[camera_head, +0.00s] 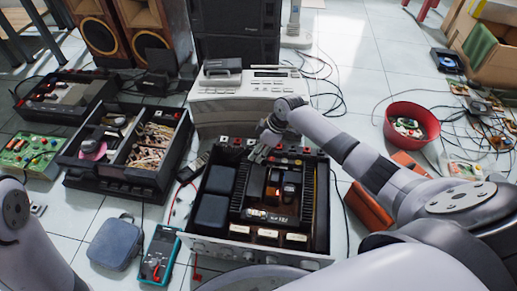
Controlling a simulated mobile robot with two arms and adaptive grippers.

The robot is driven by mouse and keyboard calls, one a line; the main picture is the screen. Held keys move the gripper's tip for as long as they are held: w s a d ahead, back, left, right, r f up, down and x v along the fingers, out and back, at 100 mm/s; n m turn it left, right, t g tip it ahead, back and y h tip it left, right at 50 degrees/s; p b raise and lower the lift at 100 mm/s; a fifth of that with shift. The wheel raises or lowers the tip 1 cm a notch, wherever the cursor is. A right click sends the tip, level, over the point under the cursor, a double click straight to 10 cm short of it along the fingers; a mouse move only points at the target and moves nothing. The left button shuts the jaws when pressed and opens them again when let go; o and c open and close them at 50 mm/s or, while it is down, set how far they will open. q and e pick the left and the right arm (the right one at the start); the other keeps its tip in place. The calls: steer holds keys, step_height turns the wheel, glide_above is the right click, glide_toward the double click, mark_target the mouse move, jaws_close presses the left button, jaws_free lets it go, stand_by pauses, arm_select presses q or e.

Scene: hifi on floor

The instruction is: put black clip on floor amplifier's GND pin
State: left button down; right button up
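The open amplifier (205,246) lies on the floor in the middle, its lid off, with dark transformer blocks and a finned heatsink inside. A row of small red and dark terminals (223,141) runs along its far edge. The GND pin is too small to pick out. My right gripper (259,154) points down over the far edge of the amplifier, close to these terminals. Its fingers are small and partly dark against the case, so their gap is unclear. I cannot make out the black clip for sure. My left gripper is out of view; only part of the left arm shows.
A silver hi-fi unit (225,103) stands just behind the amplifier. A black parts box (115,186) is at left, a blue multimeter (159,255) and grey pouch (114,243) in front. A red bowl (400,132) and loose cables lie at right.

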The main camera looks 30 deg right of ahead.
steer(key=v, duration=1.2)
steer(key=shift+w, duration=0.1)
